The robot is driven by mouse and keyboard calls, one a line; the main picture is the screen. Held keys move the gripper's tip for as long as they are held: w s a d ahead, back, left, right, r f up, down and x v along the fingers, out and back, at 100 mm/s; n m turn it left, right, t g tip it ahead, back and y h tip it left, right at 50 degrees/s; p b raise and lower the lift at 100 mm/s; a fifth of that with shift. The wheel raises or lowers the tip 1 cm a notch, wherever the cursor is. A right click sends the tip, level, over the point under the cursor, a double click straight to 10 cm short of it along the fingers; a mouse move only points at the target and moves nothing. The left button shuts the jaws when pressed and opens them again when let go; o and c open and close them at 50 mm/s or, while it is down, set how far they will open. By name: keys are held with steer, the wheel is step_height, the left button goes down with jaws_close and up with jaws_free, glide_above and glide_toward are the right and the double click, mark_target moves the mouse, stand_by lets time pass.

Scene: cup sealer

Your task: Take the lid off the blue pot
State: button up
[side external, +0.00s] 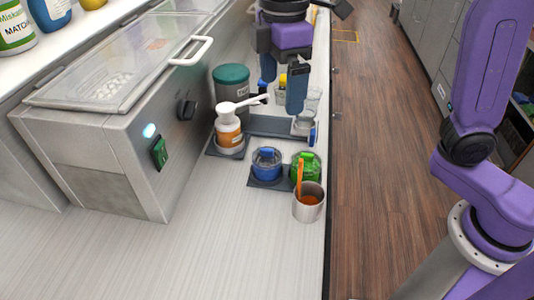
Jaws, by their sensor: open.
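The blue pot (267,168) stands upright on a dark holder near the counter's front part. Its lid (266,154) is on top and looks bluish and partly clear. My gripper (281,94) is open and points down, well behind and above the pot, over the back of the counter. Nothing shows between its fingers. The finger nearer the camera hides part of the things behind it.
A green pot (306,163) sits right of the blue one, with a metal cup (309,203) holding an orange utensil in front.

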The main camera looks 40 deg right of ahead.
steer(key=w+a+r, duration=0.2)
steer(key=w, duration=0.1)
glide_above(265, 150)
steer(key=f, duration=1.2)
steer(key=shift+w+a+f, duration=0.15)
steer(key=shift+a+f, duration=0.1)
steer(key=shift+d+f, duration=0.2)
steer(key=shift+f, duration=2.45)
steer(key=c, duration=1)
